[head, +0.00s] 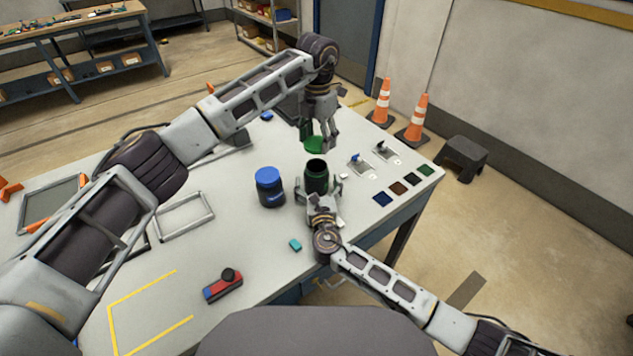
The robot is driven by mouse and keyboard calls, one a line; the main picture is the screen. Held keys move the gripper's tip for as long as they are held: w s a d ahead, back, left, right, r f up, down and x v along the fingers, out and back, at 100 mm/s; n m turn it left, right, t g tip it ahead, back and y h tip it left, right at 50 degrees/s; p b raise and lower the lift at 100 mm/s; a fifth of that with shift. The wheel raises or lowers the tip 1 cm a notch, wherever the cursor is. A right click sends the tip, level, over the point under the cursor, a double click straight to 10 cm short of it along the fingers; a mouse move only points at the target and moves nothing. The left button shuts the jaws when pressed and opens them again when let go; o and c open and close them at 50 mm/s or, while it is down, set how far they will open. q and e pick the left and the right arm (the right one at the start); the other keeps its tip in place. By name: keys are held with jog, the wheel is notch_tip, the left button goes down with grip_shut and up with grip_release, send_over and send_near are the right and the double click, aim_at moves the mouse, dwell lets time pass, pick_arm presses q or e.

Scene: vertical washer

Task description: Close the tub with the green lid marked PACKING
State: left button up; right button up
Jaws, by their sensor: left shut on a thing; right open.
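The open tub (316,181) is a dark cylinder with a dark green tint, standing upright on the table with its dark mouth facing up. The green lid (313,144) is just above and behind the tub's mouth in the picture. My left gripper (321,138) is shut on the green lid, pointing down, with the lid apart from the tub as far as I can see. My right gripper (319,190) is open, with its fingers on either side of the tub's lower part. I cannot tell whether they touch it. Any lettering on the lid or tub is too small to read.
A dark tub with a blue lid (269,187) stands close left of the open tub. Small fixtures (361,163) and coloured squares (398,188) lie to the right. A red and black tool (223,285) and a teal block (295,245) lie in front. The table's right edge is near.

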jog(key=c, duration=1.5)
pick_arm(q)
jog(key=shift+f, duration=2.45)
pick_arm(e)
jog(key=shift+c, duration=0.2)
pick_arm(q)
jog(key=shift+f, duration=0.2)
jog(key=shift+f, duration=0.7)
jog(key=shift+f, duration=0.55)
pick_arm(e)
jog(key=c, duration=0.5)
